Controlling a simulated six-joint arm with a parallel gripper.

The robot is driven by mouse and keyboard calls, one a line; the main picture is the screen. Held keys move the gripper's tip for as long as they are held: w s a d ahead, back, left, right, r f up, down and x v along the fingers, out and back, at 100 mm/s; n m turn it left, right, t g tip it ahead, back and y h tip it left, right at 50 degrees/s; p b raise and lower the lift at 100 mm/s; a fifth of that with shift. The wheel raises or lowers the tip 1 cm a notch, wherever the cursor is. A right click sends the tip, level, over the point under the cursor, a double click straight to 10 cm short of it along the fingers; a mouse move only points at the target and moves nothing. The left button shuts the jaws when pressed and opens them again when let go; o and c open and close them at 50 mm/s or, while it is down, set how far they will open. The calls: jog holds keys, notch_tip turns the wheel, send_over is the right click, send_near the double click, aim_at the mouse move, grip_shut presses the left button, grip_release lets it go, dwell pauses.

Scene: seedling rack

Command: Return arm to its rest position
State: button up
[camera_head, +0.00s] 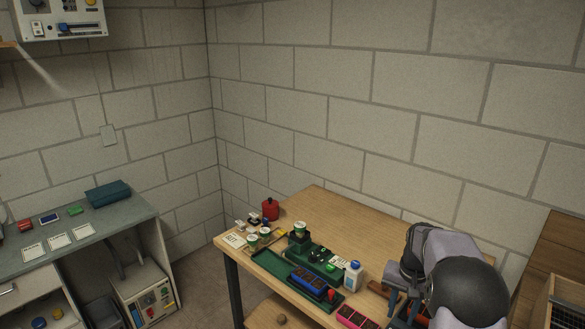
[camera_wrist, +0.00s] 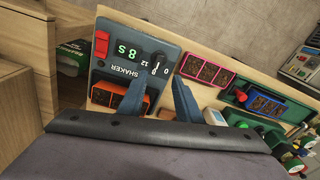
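My arm (camera_head: 460,282) is folded at the right end of the wooden table (camera_head: 328,213) in the head view. My gripper (camera_wrist: 157,84) shows two blue fingers spread apart in the wrist view, with nothing between them. The fingers point toward a grey shaker (camera_wrist: 172,52) with a green "8S" display and a red switch. An orange tray (camera_wrist: 103,97) of dark cells sits by the left finger. Whether a finger touches the shaker or the tray I cannot tell. In the head view the gripper is partly hidden by my arm.
A pink tray (camera_wrist: 207,70) lies beside the shaker. A green tray (camera_head: 277,267) holds a blue cell tray (camera_head: 307,281). A white bottle (camera_head: 353,275), a red can (camera_head: 270,209) and small pots stand on the table. A grey bench (camera_head: 120,212) stands at the left.

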jog(key=shift+n+g, duration=0.7)
jog(key=s+f, duration=0.1)
jog(key=s, duration=0.1)
jog(key=s+a+f, duration=0.1)
jog(key=s+f, duration=0.1)
jog(key=s+a+f, duration=0.1)
jog(key=s+f, duration=0.1)
jog(key=shift+s+f, duration=0.1)
jog(key=shift+f, duration=0.1)
jog(key=s+a+r+n, duration=0.1)
jog(key=s+a, duration=0.3)
jog(key=s, duration=0.3)
jog(key=s+a+r+n+g, duration=0.1)
jog(key=s+a, duration=0.3)
jog(key=s, duration=0.3)
jog(key=s+a+n, duration=0.2)
jog(key=s+a, duration=0.1)
jog(key=s, duration=0.5)
jog(key=w+a+r+n+t, duration=0.1)
jog(key=w+a+r+t, duration=0.1)
jog(key=w+a+r, duration=0.15)
notch_tip(320, 180, down, 40)
jog(key=b, duration=4)
jog(key=shift+s+d+f+b, duration=0.15)
jog(key=shift+s+d+b, duration=0.1)
jog(key=shift+s+b, duration=0.1)
